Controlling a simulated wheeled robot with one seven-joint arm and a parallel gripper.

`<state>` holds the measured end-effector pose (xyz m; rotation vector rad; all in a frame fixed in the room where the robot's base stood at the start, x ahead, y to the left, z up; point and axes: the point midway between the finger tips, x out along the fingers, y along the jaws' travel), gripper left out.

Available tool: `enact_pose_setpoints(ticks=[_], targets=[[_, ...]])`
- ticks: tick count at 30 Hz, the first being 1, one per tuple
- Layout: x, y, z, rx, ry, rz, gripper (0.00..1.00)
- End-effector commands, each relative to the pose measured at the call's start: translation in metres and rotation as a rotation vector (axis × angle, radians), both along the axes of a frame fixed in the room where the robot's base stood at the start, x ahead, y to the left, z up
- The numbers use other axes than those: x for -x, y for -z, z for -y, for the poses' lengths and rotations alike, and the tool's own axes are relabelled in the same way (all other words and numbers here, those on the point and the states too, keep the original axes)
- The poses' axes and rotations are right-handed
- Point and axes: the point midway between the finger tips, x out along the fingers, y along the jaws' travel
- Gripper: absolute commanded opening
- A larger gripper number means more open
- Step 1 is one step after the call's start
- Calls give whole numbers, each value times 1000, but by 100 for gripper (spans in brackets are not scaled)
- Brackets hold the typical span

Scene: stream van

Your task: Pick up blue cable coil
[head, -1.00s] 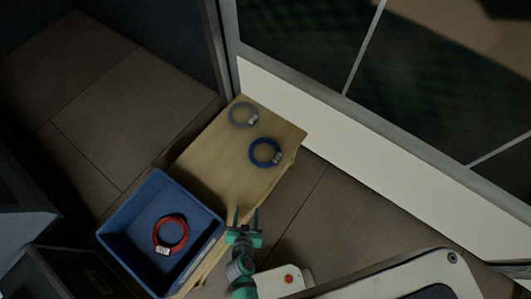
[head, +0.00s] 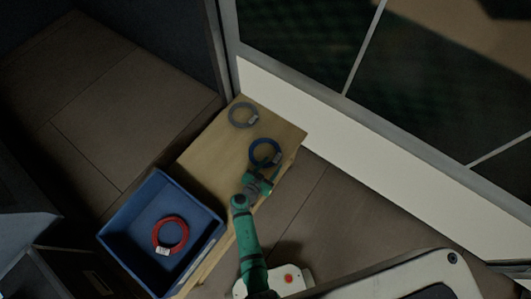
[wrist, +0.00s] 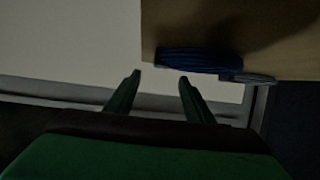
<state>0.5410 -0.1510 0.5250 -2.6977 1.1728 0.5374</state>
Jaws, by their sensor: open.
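The blue cable coil (head: 265,151) lies on the wooden table near its right edge in the head view, with a pale tag on its lower right. Its lower part is close to my gripper (head: 268,172), which partly hides that area. In the wrist view the blue coil (wrist: 200,61) appears edge-on on the tabletop, beyond my fingertips. My gripper (wrist: 159,78) is open, with nothing between its two fingers. The fingers appear apart from the coil, which is ahead and slightly right of them.
A grey cable coil (head: 243,115) lies farther back on the wooden table (head: 215,150); it also shows behind the blue one in the wrist view (wrist: 252,79). A blue bin (head: 122,232) at the table's near-left end holds a red cable coil (head: 170,235). A white wall panel (head: 340,165) stands behind the table.

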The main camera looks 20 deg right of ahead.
Motion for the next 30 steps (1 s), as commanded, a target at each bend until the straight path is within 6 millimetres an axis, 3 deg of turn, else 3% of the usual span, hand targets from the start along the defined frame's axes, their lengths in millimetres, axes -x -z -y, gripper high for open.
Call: enact_pose_setpoints(ticks=[12, 21, 23, 27, 30], targets=[[-28, 25, 27, 1, 0, -1, 48], [-30, 27, 30, -1, -1, 0, 48], [-30, 27, 30, -1, -1, 0, 36], [-30, 27, 30, -1, -1, 0, 3], [-31, 26, 30, -1, -1, 1, 0]])
